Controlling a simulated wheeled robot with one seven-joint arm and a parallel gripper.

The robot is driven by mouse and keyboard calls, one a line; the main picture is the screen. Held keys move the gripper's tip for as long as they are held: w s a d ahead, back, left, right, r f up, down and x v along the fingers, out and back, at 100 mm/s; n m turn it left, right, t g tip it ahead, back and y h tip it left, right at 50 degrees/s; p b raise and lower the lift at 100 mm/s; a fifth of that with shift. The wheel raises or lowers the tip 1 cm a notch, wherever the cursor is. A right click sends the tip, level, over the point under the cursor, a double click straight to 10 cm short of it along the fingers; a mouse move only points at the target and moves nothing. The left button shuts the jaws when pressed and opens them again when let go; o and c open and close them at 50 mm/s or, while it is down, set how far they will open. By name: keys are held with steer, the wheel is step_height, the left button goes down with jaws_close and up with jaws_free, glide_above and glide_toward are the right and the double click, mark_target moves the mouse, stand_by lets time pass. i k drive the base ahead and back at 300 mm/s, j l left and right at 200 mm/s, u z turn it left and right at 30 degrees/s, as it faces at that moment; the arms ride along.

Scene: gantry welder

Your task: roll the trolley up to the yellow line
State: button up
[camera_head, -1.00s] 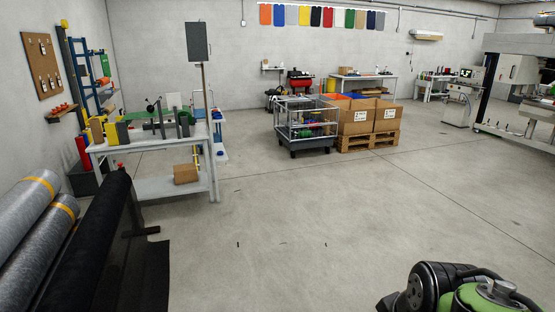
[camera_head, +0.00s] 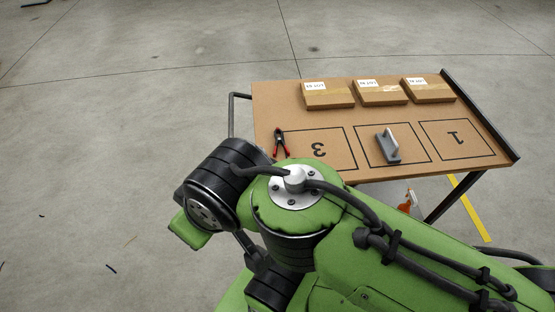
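The trolley (camera_head: 268,98) stands in front of me, with a brown board top and a dark rim along its right edge. Its dark push handle (camera_head: 232,110) sticks out at its left end. The yellow line (camera_head: 470,210) lies on the floor at the right, partly under the trolley and partly hidden by its top and leg. My green arm covers the trolley's near left corner. My gripper cannot be made out; its end is hidden or outside the picture.
Several things lie on the trolley top: three flat cartons (camera_head: 380,93), red-handled pliers (camera_head: 280,144) and a grey handled tool (camera_head: 388,145) over the middle outlined box. An orange object (camera_head: 406,203) shows below the top. The floor on the left is open.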

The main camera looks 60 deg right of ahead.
mark_target(457, 136)
steer(key=z, duration=2.85)
steer(key=j+u, duration=0.25)
steer(key=u, duration=0.2)
steer(key=i+j+u, duration=0.1)
steer(key=j+u, duration=0.15)
steer(key=u, duration=0.2)
steer(key=i+j+u, duration=0.1)
steer(key=u, duration=0.35)
steer(key=i+j+u, duration=0.15)
steer(key=u, duration=0.3)
steer(key=i+j+u, duration=0.2)
steer(key=u, duration=0.25)
steer(key=i+j+u, duration=0.1)
steer(key=u, duration=0.3)
steer(key=i+u, duration=0.25)
steer(key=u, duration=0.2)
